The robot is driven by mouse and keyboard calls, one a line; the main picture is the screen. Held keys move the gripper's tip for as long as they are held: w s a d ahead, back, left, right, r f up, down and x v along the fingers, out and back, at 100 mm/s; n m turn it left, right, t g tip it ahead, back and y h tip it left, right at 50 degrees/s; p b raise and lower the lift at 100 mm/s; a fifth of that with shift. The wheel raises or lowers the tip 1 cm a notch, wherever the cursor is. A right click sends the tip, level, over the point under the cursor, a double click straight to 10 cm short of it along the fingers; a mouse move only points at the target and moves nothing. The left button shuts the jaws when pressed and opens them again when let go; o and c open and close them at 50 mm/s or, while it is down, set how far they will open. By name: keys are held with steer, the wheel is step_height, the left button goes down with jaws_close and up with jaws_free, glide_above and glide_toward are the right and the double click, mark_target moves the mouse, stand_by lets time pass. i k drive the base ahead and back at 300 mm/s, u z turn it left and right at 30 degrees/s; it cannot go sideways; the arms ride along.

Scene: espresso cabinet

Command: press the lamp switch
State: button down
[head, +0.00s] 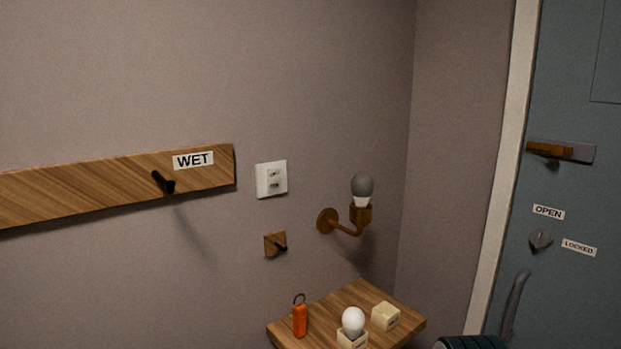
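A white switch plate (262,182) is on the wall near the middle of the head view. It carries two small grey parts, one above the other, each with marks too small to read. A brass wall lamp (345,228) is to its right, with a dark grey bulb (362,187) in its upright socket. The bulb shows no glow. My gripper is not in view, and nothing touches the switch plate.
A wooden rail (90,188) with a peg and a "WET" label is left of the switch. A small peg block (273,244) is below it. A wooden shelf (372,297) holds an orange item (300,320), a white bulb (353,321) and cream blocks. A blue-grey door (575,130) is right.

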mark_target(274, 176)
steer(key=z, duration=0.05)
steer(key=i, duration=0.25)
steer(key=u, duration=0.8)
